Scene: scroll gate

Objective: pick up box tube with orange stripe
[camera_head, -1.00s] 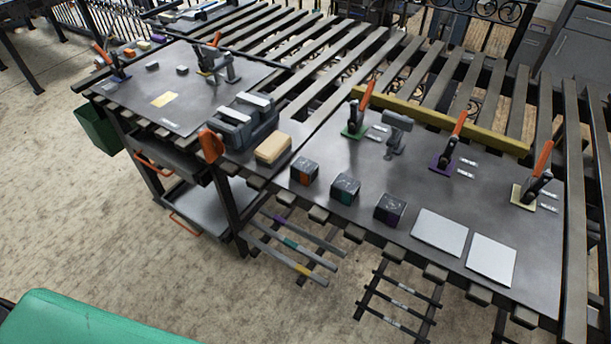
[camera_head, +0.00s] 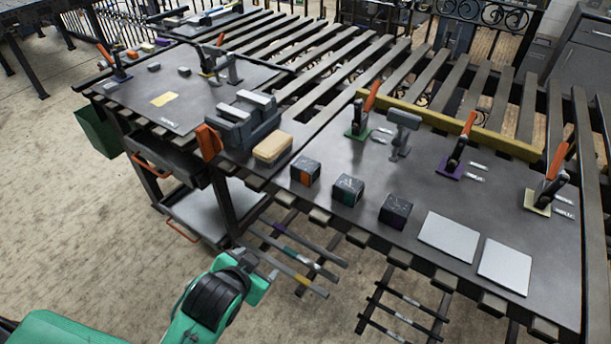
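A dark box-shaped piece with an orange stripe (camera_head: 305,172) sits near the front edge of the worktable, left of two similar pieces with a teal stripe (camera_head: 347,190) and a purple stripe (camera_head: 395,211). Long bars with coloured bands (camera_head: 295,250) lie on a rack below the table; I cannot make out an orange band on them. My green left arm comes in at the lower left. Its gripper end (camera_head: 256,272) is below and left of the striped pieces, apart from them, overlapping the bars in the picture. I cannot make out its fingers. My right gripper is out of view.
A grey vise (camera_head: 245,122) and a tan block (camera_head: 272,149) stand left of the striped pieces. Orange-handled clamps (camera_head: 456,150) stand behind, with two light plates (camera_head: 448,236) at the right. Floor at the lower left is clear.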

